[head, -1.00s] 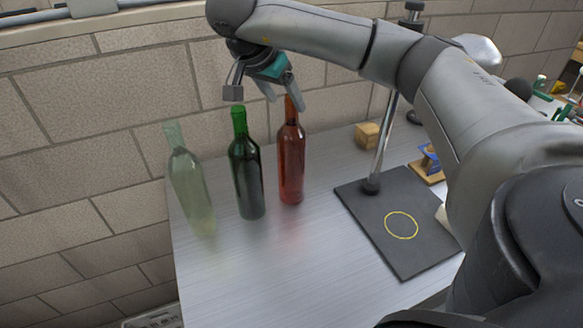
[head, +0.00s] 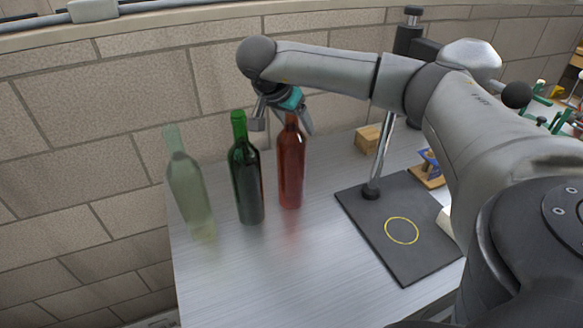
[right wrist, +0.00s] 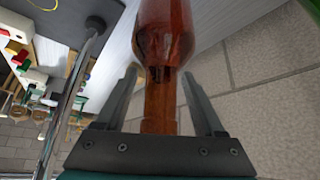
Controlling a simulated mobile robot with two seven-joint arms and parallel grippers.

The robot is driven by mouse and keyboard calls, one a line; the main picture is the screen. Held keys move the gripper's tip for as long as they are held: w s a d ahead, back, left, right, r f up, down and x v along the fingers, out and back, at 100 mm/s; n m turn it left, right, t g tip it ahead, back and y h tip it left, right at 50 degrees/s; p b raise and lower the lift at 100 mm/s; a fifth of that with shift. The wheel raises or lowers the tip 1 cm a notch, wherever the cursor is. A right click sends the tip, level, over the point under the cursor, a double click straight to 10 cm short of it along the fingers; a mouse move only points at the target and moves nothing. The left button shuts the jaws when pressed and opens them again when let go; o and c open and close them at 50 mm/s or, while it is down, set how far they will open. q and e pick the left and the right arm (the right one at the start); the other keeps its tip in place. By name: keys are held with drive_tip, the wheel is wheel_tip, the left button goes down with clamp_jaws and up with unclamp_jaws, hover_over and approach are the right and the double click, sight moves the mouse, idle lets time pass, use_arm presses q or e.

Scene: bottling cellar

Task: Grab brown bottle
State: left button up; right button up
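The brown bottle (head: 291,168) stands upright on the grey table, right of a dark green bottle (head: 246,185). My right gripper (head: 286,122) is down at its neck, pointing downward. In the right wrist view the brown bottle's neck (right wrist: 160,105) lies between the two fingers of the gripper (right wrist: 163,85), with a gap on each side. The fingers are open and hold nothing. The bottle's top is hidden by the gripper in the head view. My left gripper is not in view.
A pale, see-through green bottle (head: 188,185) stands at the table's left edge. On the right are a black stand base (head: 375,235) with a yellow ring and a metal post (head: 385,150), and a wooden block (head: 368,140). The table's front middle is clear. A brick wall (head: 90,150) stands behind.

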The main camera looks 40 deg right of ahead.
clamp_jaws()
idle(0.3)
idle(0.8)
drive_tip(key=shift+w+r, duration=0.1)
drive_tip(key=shift+r, duration=0.05)
